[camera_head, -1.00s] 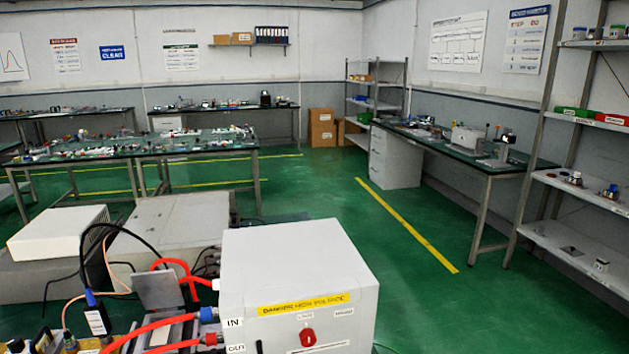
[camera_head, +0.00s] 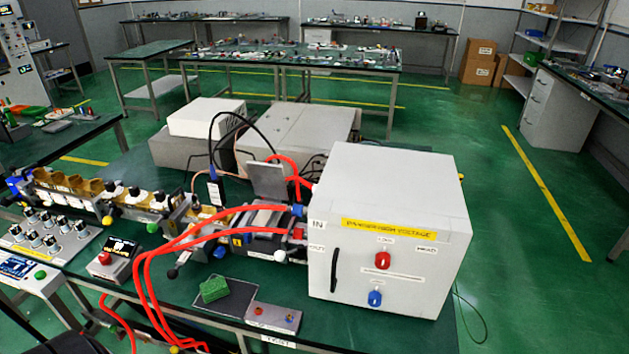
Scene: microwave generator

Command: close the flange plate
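A flat grey metal plate (camera_head: 268,180), which looks like the flange plate, stands up and leans slightly back behind the metal waveguide assembly (camera_head: 190,212). It is just left of the large white high-voltage box (camera_head: 390,225). Red hoses (camera_head: 150,265) run close by its right side and in front of it. Its lower edge is partly hidden by the hoses and the assembly, so I cannot see how it is attached. Neither of my grippers shows in the view.
The green bench holds a red-button box (camera_head: 112,260), a knob panel (camera_head: 48,232), a green block on a dark pad (camera_head: 238,298) and a small grey switch box (camera_head: 273,318). A grey unit (camera_head: 300,130) stands behind the plate. A thin black cable arches left of it.

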